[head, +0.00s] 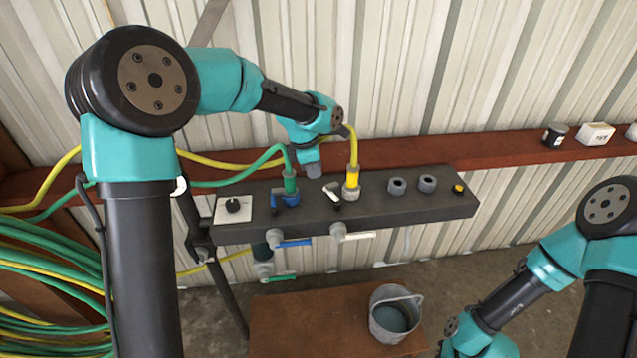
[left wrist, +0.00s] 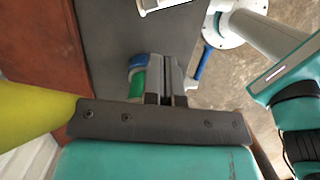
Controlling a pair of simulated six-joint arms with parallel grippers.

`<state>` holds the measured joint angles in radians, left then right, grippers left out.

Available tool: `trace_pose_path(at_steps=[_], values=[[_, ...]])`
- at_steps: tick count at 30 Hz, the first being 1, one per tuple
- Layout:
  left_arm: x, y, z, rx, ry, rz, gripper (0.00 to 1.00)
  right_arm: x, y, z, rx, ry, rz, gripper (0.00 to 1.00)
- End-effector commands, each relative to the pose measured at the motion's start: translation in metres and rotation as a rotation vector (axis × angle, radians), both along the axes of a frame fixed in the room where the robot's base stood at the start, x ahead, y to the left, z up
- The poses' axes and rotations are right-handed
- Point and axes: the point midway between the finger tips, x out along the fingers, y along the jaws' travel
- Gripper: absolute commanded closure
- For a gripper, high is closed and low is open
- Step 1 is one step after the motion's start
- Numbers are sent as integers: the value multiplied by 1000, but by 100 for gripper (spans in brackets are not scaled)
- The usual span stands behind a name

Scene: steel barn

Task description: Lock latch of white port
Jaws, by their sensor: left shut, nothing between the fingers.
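The white port (head: 350,192) sits on a dark panel with a yellow plug (head: 352,178) standing upright in it. Its white latch (head: 331,191) sticks out on the port's left side, tilted up to the left. My left gripper (head: 315,171) is above the panel's back edge, between the green and yellow plugs, apart from the latch as far as I can see. In the left wrist view its fingers (left wrist: 166,78) are shut and empty, with a green and blue connector (left wrist: 138,78) beyond them. My right gripper is out of frame; only its arm shows.
Left of the white port, a green plug (head: 290,182) stands in a blue-latched port (head: 285,199). A white plate with a black knob (head: 233,208) is farther left. Two grey sockets (head: 397,186) and a yellow button (head: 458,188) are right. A bucket (head: 394,314) stands below.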

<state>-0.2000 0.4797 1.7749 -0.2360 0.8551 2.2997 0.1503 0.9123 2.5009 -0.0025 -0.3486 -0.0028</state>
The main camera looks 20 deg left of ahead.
Motion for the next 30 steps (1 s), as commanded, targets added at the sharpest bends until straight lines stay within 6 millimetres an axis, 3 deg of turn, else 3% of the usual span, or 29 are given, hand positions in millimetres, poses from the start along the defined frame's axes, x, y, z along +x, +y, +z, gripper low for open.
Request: trace_pose_path(at_steps=[3, 9, 20, 26, 30], values=[[-1, 4, 23, -1, -3, 1, 100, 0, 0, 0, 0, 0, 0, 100], [-4, 8, 46, 0, -3, 0, 100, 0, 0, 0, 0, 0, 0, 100], [-4, 9, 51, 0, -2, -1, 100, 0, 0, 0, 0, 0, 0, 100], [-4, 7, 53, 6, -15, -48, 81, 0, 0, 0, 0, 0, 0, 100], [-3, 4, 59, 25, -50, -193, 67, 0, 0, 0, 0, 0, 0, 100]])
